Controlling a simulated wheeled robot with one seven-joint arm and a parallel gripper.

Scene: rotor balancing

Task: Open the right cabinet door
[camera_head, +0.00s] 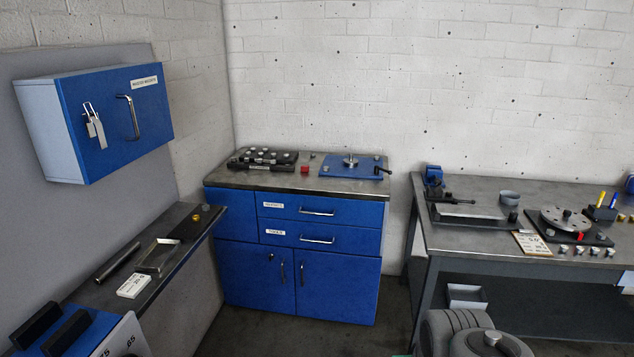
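The blue base cabinet (230,228) stands against the back wall, with two lower doors side by side. The right cabinet door (340,289) looks shut, flush with the front. My gripper does not show. A grey rounded part at the bottom right looks like my arm, well apart from the cabinet.
Two shut drawers (345,213) sit above the doors. A workbench (450,239) with tools stands at right, its leg near the cabinet's right side. A narrow shelf (107,268) and a blue wall box (85,138) are at left. The floor (285,335) before the cabinet looks clear.

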